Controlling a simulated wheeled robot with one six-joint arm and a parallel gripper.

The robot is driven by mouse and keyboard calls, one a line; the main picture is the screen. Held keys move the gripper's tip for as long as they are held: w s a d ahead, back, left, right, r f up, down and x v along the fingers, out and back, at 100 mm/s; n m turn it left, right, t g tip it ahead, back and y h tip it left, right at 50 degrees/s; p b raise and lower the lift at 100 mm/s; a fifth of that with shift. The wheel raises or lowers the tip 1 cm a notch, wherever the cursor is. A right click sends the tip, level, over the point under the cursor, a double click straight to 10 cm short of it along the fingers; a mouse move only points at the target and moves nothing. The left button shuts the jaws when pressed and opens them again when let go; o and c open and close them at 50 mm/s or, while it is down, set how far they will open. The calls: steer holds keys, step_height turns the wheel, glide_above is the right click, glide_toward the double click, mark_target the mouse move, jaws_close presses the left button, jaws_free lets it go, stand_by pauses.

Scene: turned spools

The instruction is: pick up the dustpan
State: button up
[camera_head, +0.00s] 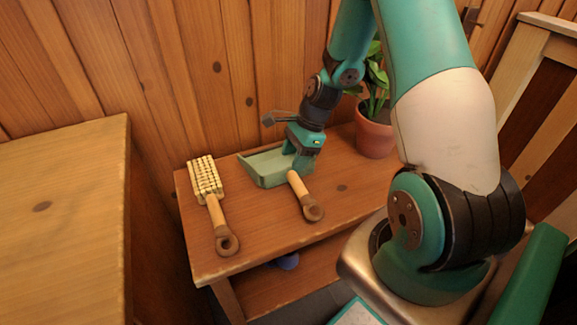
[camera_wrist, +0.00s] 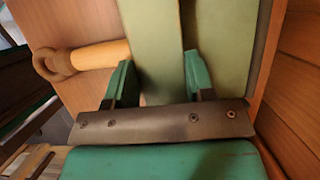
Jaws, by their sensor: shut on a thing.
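The dustpan (camera_head: 264,169) has a pale green pan and a tan wooden handle with a brown ringed end. It is at the back middle of the wooden bench, handle pointing to the front right, and appears to rest on the top. My gripper (camera_head: 301,158) reaches down onto the right part of the pan, near where the handle joins. In the wrist view my gripper (camera_wrist: 158,70) has its two green fingers on either side of a pale green part of the dustpan (camera_wrist: 155,35). The handle lies to the left there. The exact contact is partly hidden.
A brush (camera_head: 207,183) with pale bristles lies left of the dustpan on the bench (camera_head: 255,232). A potted plant (camera_head: 374,134) stands close behind my gripper at the right. A wooden cabinet (camera_head: 65,200) is at the left. A plank wall rises behind. A blue item (camera_head: 288,261) is beneath the bench top.

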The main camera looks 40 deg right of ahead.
step_height(320, 180, up, 20)
steer(key=p, duration=0.4)
steer(key=shift+p, duration=0.4)
stand_by(0.4)
